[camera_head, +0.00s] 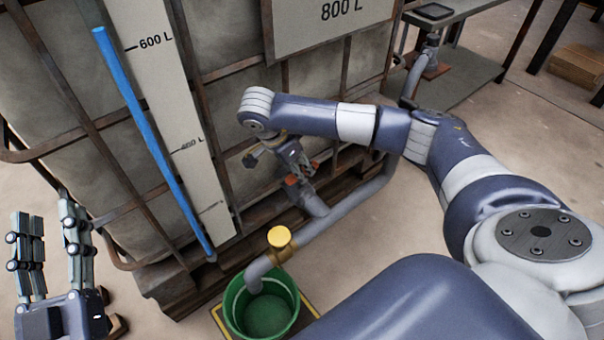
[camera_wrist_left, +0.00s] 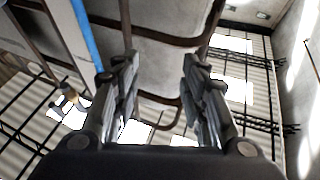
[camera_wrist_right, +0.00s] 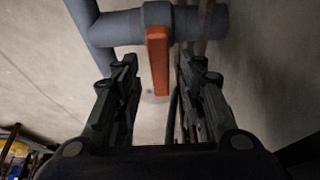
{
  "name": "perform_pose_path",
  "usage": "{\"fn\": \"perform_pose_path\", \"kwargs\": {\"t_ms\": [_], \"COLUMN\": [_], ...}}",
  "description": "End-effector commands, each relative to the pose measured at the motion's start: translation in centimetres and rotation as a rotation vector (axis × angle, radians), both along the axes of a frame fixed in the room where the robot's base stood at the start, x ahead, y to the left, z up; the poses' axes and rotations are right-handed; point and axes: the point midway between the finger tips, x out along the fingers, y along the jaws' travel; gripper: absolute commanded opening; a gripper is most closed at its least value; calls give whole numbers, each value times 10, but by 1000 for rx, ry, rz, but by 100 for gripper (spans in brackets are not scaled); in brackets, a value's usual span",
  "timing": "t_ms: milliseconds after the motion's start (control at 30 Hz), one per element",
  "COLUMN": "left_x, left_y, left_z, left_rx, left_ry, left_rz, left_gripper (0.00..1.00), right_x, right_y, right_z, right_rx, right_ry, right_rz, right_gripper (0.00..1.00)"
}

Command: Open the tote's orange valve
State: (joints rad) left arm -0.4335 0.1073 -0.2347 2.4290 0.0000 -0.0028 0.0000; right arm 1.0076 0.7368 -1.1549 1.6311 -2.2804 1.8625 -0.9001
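The tote (camera_head: 230,100) is a large grey caged tank on a pallet. Its orange valve handle (camera_head: 292,181) shows in small pieces low on the tote's front, partly hidden by my right gripper (camera_head: 300,168). In the right wrist view the orange handle (camera_wrist_right: 158,62) is a flat bar across a grey pipe (camera_wrist_right: 120,27). The bar lies between the lines of my open right fingers (camera_wrist_right: 160,92), with room on both sides. Whether they touch it is unclear. My left gripper (camera_head: 50,235) is open and empty, left of the tote; its fingers also show in the left wrist view (camera_wrist_left: 158,85).
A grey pipe (camera_head: 345,210) runs from the valve to a yellow-capped fitting (camera_head: 279,237) and down into a green bucket (camera_head: 236,300). A blue level tube (camera_head: 150,135) stands beside a litre scale. A metal bench (camera_head: 450,80) is at the back right.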

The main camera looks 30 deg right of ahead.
Motion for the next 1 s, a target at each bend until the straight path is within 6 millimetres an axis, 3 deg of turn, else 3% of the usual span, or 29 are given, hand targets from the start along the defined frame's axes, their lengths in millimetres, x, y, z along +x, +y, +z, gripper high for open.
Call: {"fn": "perform_pose_path", "kwargs": {"t_ms": [300,733,767,900,1000], "left_x": [-21,-27,-27,-27,-27], "left_y": [1,1,1,1,1], "left_z": [35,44,44,43,43], "left_rx": [-60,-73,-73,-73,-72], "left_ry": [-210,-257,-257,-256,-256], "left_rz": [-12,-15,-15,-15,-13], "left_gripper": [40,40,40,40,40], "right_x": [1,1,1,1,1], "right_y": [-12,-14,-14,-14,-14], "right_z": [-29,-33,-33,-33,-33], "right_rx": [1,0,0,0,0], "right_ry": [0,-1,0,-1,-1], "right_rz": [-1,-1,-1,0,0], "right_gripper": [38,38,35,4,0]}}
